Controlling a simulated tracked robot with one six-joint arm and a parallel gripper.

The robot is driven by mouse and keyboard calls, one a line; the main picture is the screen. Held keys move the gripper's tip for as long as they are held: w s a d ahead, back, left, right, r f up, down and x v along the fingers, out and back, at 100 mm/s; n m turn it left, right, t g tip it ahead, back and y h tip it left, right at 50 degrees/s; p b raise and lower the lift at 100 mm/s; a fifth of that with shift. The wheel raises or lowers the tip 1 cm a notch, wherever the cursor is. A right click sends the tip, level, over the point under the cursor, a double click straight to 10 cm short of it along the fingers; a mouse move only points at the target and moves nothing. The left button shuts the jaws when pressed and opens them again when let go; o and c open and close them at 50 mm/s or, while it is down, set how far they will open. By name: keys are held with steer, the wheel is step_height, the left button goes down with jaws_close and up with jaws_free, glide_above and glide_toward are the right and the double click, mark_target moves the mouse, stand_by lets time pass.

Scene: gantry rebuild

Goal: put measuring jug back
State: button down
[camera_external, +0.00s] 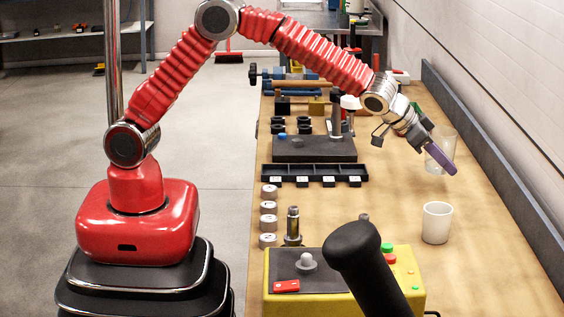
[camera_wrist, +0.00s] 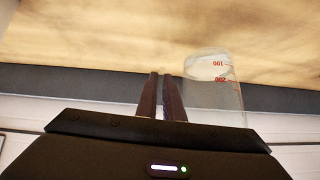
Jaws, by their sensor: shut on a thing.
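The measuring jug (camera_external: 445,139) is clear with red graduation marks. In the external view it is at the right of the bench, partly hidden behind my gripper (camera_external: 453,171). In the wrist view the jug (camera_wrist: 215,90) is just right of my nearly closed fingers (camera_wrist: 161,74), with its 100 and 200 marks showing. My gripper is shut on the jug; the exact contact is unclear, and no handle can be made out between the fingers. I cannot tell whether the jug's base touches the bench.
A white cup (camera_external: 436,224) stands in front of the jug on the wooden bench (camera_external: 390,210). A yellow control box (camera_external: 405,270) with a black joystick is nearest the camera. A black tray (camera_external: 314,171) and fixture are left. A grey ledge (camera_external: 500,165) borders the wall.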

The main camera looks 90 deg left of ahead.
mark_target(445, 173)
steer(key=shift+f, duration=1.85)
steer(key=c, duration=1.9)
jaws_free()
steer(key=shift+f, duration=0.1)
steer(key=v, duration=1.2)
